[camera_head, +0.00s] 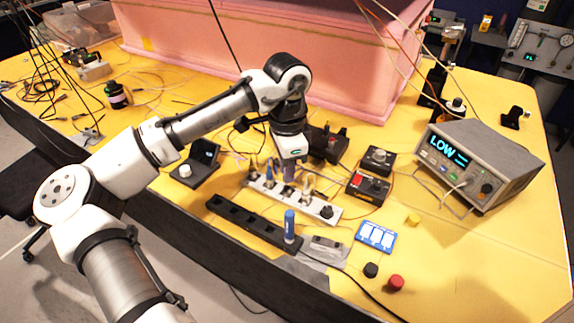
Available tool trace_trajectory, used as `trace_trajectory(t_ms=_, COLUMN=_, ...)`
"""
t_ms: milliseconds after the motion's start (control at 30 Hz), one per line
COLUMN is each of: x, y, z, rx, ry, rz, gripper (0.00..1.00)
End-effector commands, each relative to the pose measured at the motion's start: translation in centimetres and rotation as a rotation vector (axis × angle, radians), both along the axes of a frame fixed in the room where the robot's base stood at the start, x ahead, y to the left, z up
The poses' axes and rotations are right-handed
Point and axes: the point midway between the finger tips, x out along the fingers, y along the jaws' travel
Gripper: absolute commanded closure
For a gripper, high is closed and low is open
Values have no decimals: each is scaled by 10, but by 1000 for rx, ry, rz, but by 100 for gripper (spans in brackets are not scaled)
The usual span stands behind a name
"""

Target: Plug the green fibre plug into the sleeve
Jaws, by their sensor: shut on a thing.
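My gripper (283,172) hangs pointing down over a white strip (318,206) in the middle of the table. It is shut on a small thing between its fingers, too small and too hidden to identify. I cannot make out the green fibre plug for certain. Several small upright parts stand along the white strip, some blue and some yellowish. I cannot tell which is the sleeve, nor whether the held thing touches it. A black knob (327,212) sits at the strip's right end.
A dark slotted rack (240,221) with an upright blue cylinder (289,226) lies in front. Black boxes (369,186), a blue-white card (376,236) and a meter reading LOW (480,163) stand right. A pink foam enclosure (260,60) rises behind. Cables hang and lie about.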

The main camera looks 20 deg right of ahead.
Motion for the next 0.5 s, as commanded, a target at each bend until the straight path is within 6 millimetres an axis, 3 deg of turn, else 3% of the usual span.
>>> trace_trajectory(t_ms=500, x=0, y=0, z=-6, rx=0, ry=0, rz=0, gripper=100)
